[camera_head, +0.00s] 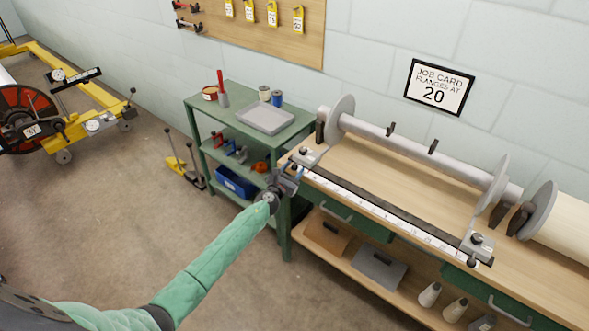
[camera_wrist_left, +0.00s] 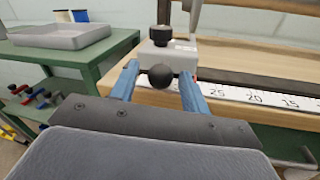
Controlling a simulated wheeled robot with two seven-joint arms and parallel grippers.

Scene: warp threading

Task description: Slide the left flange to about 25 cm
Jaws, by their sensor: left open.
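The left flange (camera_head: 340,115), a grey disc, stands upright at the left end of the roller on the bench. Its grey carriage (camera_head: 307,157) sits at the left end of the white scale (camera_head: 385,213). My left gripper (camera_head: 293,172) is at the front of this carriage. In the left wrist view, its two blue fingers are open on either side of a black ball knob (camera_wrist_left: 160,76) on the carriage; I cannot tell whether they touch it. The wrist view shows 25, 20 and 15 on the scale, right of the carriage. My right gripper is not in view.
The right flange (camera_head: 493,183) and its carriage (camera_head: 478,240) stand at the right end of the scale. A job card (camera_head: 439,87) on the wall reads flanges at 20. A green cart (camera_head: 246,122) with a grey tray (camera_head: 265,118) stands left of the bench.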

